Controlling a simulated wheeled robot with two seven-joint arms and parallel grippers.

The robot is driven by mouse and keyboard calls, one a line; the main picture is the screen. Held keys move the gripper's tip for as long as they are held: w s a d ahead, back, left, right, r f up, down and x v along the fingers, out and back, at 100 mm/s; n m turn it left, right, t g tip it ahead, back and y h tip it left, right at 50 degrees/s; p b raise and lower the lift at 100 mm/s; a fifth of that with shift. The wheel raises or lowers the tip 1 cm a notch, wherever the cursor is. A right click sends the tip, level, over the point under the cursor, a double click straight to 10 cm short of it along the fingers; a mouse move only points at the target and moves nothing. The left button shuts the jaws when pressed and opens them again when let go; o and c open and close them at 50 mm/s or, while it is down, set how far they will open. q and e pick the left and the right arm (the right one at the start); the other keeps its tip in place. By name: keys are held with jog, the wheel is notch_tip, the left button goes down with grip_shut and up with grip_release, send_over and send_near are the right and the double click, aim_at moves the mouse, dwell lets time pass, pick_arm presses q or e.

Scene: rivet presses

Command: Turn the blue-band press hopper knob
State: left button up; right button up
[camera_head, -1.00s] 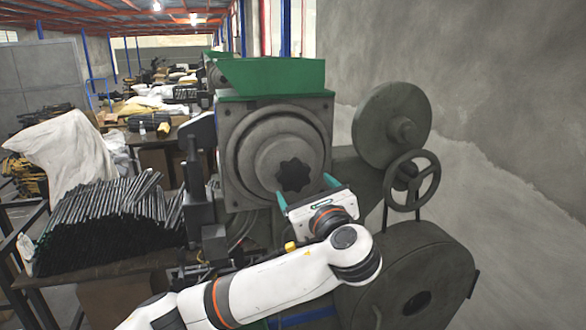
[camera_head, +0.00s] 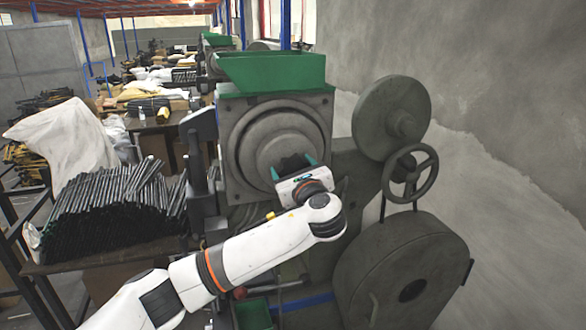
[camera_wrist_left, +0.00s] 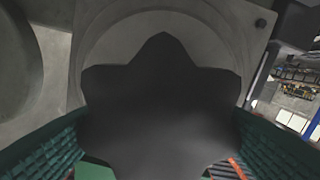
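The dark, star-shaped knob (camera_head: 293,161) sits at the centre of the round grey disc on the front of the press (camera_head: 325,130) with the green hopper (camera_head: 272,72). My left gripper (camera_head: 293,166) is directly in front of it, with green fingers spread to either side. In the left wrist view the knob (camera_wrist_left: 160,100) fills the middle, between the ribbed green fingers (camera_wrist_left: 155,150). The fingers look open around its near part; I cannot tell whether they touch it. A blue band (camera_head: 305,302) shows low on the press. My right gripper is out of view.
A handwheel (camera_head: 410,172) and large round housings (camera_head: 405,275) stand right of the knob. A bench with a pile of dark rods (camera_head: 110,215) is on the left. A green bin (camera_head: 253,313) sits below my left arm. More green-topped presses stand behind.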

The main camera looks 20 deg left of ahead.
pick_arm(q)
jog(key=c, duration=0.6)
jog(key=n+b, duration=0.3)
jog(key=n, duration=0.1)
jog(key=shift+f+b, duration=0.3)
jog(key=shift+b, duration=0.1)
jog(key=n+b, duration=0.2)
jog(key=n, duration=0.1)
jog(key=n+b, duration=0.3)
jog(key=shift+s+a+f+n, duration=0.1)
jog(key=shift+f+n, duration=0.05)
jog(key=shift+n, duration=0.15)
jog(key=n+b, duration=0.4)
jog(key=n, duration=0.2)
jog(key=shift+f+b, duration=0.2)
jog(key=shift+b, duration=0.1)
jog(key=n+b, duration=0.2)
jog(key=n, duration=0.2)
jog(key=shift+n+b, duration=0.5)
jog(key=shift+n, duration=0.3)
